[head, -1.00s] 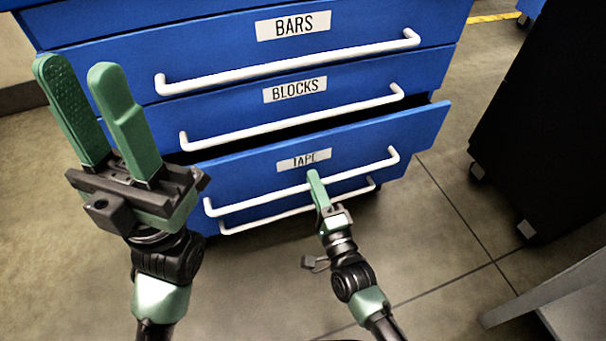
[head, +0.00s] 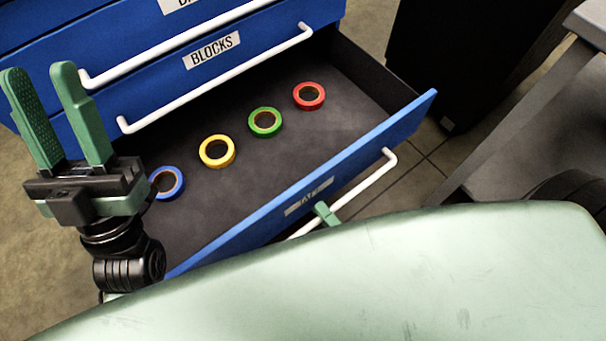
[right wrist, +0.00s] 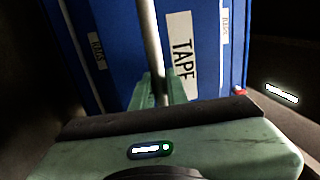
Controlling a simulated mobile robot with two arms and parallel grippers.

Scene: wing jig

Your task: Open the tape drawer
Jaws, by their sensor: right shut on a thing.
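The tape drawer (head: 345,150) is pulled far out of the blue cabinet in the head view. Its dark inside shows a blue tape roll (head: 167,182), a yellow one (head: 217,151), a green one (head: 265,121) and a red one (head: 309,96). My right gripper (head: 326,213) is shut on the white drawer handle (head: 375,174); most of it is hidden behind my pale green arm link. In the right wrist view the handle (right wrist: 151,40) runs between its fingers, beside the TAPE label (right wrist: 182,65). My left gripper (head: 52,120) is open and empty, left of the drawer.
The closed BLOCKS drawer (head: 160,88) with its white handle is above the tape drawer. A black cabinet (head: 450,60) stands to the right, with a grey table (head: 530,130) beside it. Bare floor shows between them and the drawer.

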